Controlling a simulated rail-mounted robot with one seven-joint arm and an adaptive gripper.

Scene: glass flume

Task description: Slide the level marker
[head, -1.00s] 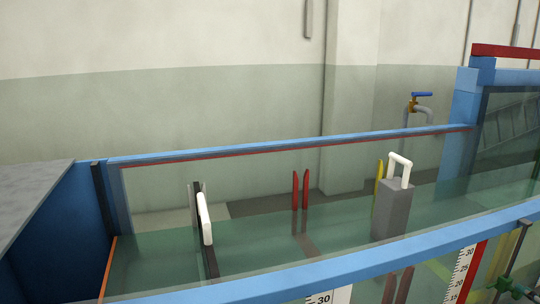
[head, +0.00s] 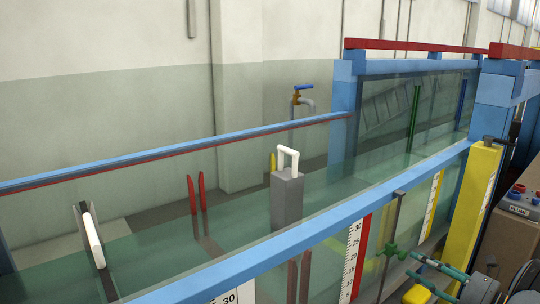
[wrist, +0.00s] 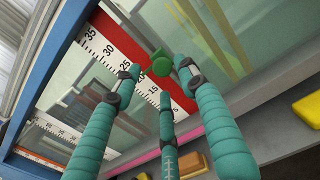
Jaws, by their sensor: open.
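The green level marker (head: 392,251) has a small knob and sits in front of the flume's near glass, by a thin upright bar. In the wrist view the green knob (wrist: 158,65) shows near the red edge of a white numbered scale. My gripper (head: 409,264) is just right of the marker in the head view, its teal fingers pointing left toward it. In the wrist view my gripper (wrist: 158,80) has its three fingers spread, tips around and close to the knob. Contact cannot be told. Nothing is held.
A red-edged scale (head: 356,250) stands left of the marker on the glass. The flume's blue top rail (head: 300,245) runs above it. A yellow post (head: 470,195) and a control box (head: 518,210) stand at right. A yellow block (wrist: 306,108) shows in the wrist view.

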